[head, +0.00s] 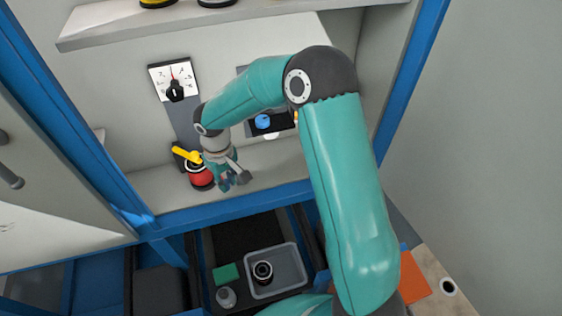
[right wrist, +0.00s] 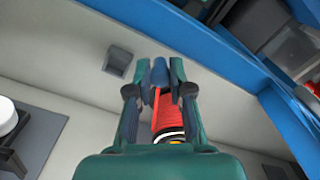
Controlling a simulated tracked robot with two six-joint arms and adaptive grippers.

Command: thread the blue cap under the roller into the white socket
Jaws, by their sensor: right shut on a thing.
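My right gripper (head: 234,180) reaches into the cabinet, just right of the red spool (head: 202,179). In the right wrist view its two fingers (right wrist: 159,86) are shut on the blue cap (right wrist: 160,70). The red spool (right wrist: 176,112) shows behind the cap, partly hidden by the gripper. A round blue part (head: 262,121), perhaps the roller, sits on the back panel, partly behind my arm. A white round part (head: 271,136), perhaps the socket, shows below it. A white disc (right wrist: 6,114) shows at the left in the right wrist view. My left gripper is out of view.
A yellow lever (head: 186,155) stands by the spool. A dial (head: 173,80) is on the back wall. The cabinet's blue frame (head: 240,206) runs along the front. Below it are a grey tray (head: 290,262) and a green block (head: 226,273). The shelf floor right of the gripper looks clear.

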